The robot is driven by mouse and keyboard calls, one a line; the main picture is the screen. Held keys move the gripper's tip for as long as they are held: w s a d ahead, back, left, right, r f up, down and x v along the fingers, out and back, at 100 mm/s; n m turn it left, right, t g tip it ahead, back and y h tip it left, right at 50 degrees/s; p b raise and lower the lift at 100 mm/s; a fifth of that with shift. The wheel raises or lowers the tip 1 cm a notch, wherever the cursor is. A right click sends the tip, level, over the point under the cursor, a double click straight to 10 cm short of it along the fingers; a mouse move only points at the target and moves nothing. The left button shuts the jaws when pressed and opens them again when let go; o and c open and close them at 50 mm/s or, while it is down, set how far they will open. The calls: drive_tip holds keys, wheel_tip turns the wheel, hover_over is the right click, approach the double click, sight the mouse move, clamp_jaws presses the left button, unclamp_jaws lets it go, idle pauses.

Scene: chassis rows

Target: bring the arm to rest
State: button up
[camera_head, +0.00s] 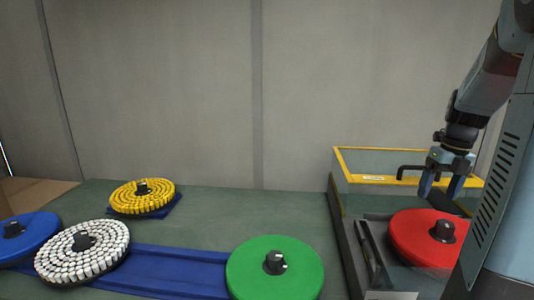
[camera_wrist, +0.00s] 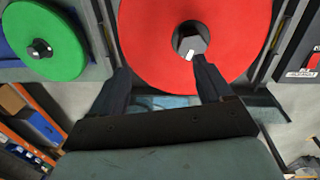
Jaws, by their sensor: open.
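My gripper (camera_head: 450,184) hangs at the right of the head view, above and behind the red disc (camera_head: 418,236). Its fingers are spread and nothing is between them. In the wrist view my gripper (camera_wrist: 162,80) shows its two dark fingers apart, overlapping the near edge of the red disc (camera_wrist: 150,40) in the picture. I cannot tell whether they touch it. The red disc has a dark knob (camera_head: 443,231) at its centre and lies in a grey holder. My arm comes down from the upper right corner.
A clear bin with a yellow rim (camera_head: 372,150) stands behind the red disc. A green disc (camera_head: 274,268), a white segmented disc (camera_head: 62,262), a yellow segmented disc (camera_head: 126,198) and a blue disc (camera_head: 38,226) sit to the left.

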drive_tip(key=s+a+r+m+t, duration=0.1)
drive_tip(key=s+a+r+m, duration=0.1)
drive_tip(key=s+a+m, duration=0.2)
drive_tip(key=s+a+r+m+t, duration=0.2)
drive_tip(key=s+a+m, duration=0.3)
drive_tip(key=a+m, duration=0.6)
drive_tip(key=s+a+r+m+t+h, duration=0.1)
drive_tip(key=s+a+m, duration=0.4)
drive_tip(key=m, duration=1.5)
drive_tip(key=a+t, duration=0.1)
drive_tip(key=a, duration=0.2)
drive_tip(key=shift+a+r+m, duration=0.15)
drive_tip(key=shift+r+m, duration=0.15)
drive_tip(key=shift+r, duration=0.1)
drive_tip(key=shift+c, duration=0.3)
